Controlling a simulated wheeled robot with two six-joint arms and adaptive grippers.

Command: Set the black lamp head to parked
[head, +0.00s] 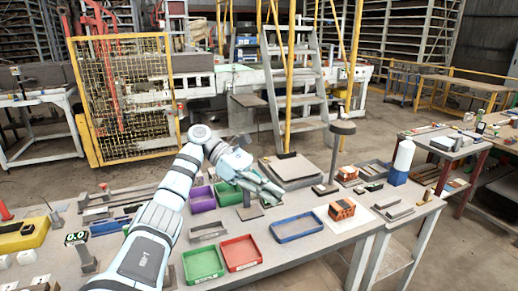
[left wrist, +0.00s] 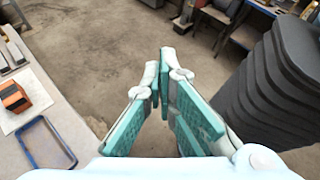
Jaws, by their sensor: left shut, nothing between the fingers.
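A dark flat lamp head (head: 342,127) tops a thin upright post on the workbench, right of my left gripper (head: 274,191). Another dark post (head: 246,198) stands on a small base just below my left wrist. A dark grey piece (head: 240,140) shows behind that wrist, and I cannot tell whether it belongs to this post. In the left wrist view a large black stepped shape (left wrist: 280,80) fills the right side, close to my fingers; I cannot tell whether it is the lamp head. The left gripper (left wrist: 161,72) is shut and empty, above the bench. My right gripper is not in view.
Green (head: 204,264), red (head: 240,253) and blue (head: 297,228) trays lie on the near bench. An orange hollow brick (head: 341,209) lies right of them. A white-and-blue bottle (head: 401,163) stands at the right end. Open floor (head: 440,255) lies beyond the bench.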

